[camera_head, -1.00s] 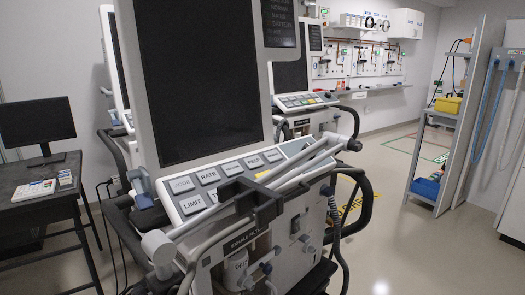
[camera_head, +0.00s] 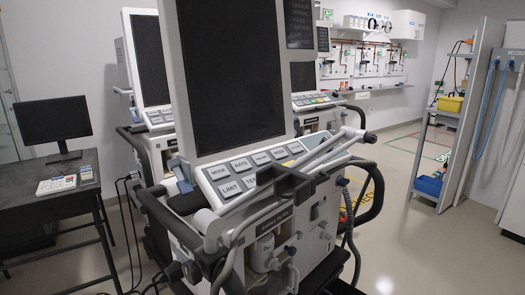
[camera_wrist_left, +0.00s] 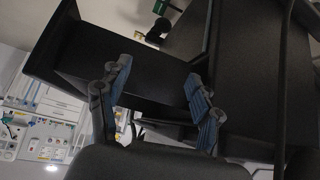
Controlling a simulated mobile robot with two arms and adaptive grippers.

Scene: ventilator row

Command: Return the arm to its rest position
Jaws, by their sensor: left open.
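My left gripper (camera_wrist_left: 158,72) is in the left wrist view. Its two blue-padded fingers are spread apart, with nothing held between them. Dark flat panels lie behind and above the fingers; I cannot tell what they belong to. Neither of my arms shows in the head view. My right gripper is in no view. In the head view, the nearest ventilator (camera_head: 232,80) stands in the middle, with a large dark screen, a grey key panel (camera_head: 262,168) and pale tubes along its front.
A second ventilator (camera_head: 149,60) stands behind at left. A black desk (camera_head: 30,196) with a monitor (camera_head: 52,120) is at far left. Shelving (camera_head: 470,115) with a yellow box (camera_head: 450,104) and a blue bin (camera_head: 429,186) stands right. Bare floor (camera_head: 415,250) lies at right front.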

